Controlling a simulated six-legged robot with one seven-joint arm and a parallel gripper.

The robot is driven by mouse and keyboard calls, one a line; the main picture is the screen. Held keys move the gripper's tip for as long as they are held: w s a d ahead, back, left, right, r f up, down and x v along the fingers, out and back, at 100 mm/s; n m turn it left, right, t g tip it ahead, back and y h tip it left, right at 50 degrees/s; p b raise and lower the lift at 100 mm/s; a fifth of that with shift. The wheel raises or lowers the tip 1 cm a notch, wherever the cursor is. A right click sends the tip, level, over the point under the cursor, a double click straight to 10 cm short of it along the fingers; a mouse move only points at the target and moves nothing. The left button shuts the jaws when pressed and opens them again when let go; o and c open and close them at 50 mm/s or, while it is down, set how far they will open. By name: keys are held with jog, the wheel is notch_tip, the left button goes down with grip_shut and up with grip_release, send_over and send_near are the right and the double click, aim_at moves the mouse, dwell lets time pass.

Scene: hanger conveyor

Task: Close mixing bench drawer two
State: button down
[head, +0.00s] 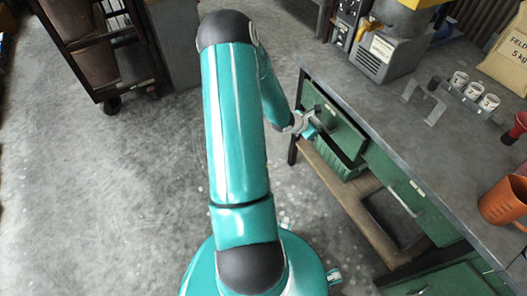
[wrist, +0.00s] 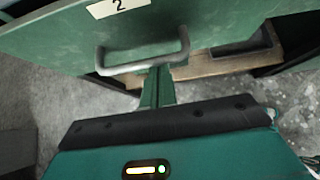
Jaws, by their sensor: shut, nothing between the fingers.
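The drawer two front (wrist: 225,25) is a green panel with a white label marked "2" and a grey bar handle (wrist: 180,45). In the head view, the drawer front (head: 343,133) is at the near left end of the bench. How far it stands out is hard to tell. My gripper (head: 308,130) is in front of this panel, near its handle. In the wrist view, my gripper (wrist: 157,82) is shut and empty, its narrow fingers ending just below the handle. I cannot tell whether they touch the panel.
The grey mixing bench (head: 385,120) has another green drawer (head: 400,185) to the right. A green ribbed bin (head: 340,158) sits on the wooden shelf (head: 345,200) below. Cups (head: 473,90) and an orange container (head: 503,200) stand on top. Concrete floor left is clear; a dark cart (head: 108,60) stands behind.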

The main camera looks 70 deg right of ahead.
aim_at(331, 125)
jog(key=s+d, duration=0.2)
jog(key=shift+s+d, duration=0.25)
jog(key=shift+d, duration=0.15)
jog(key=shift+s+d+r, duration=0.1)
jog(key=shift+s+d, duration=0.1)
jog(key=shift+d, duration=0.1)
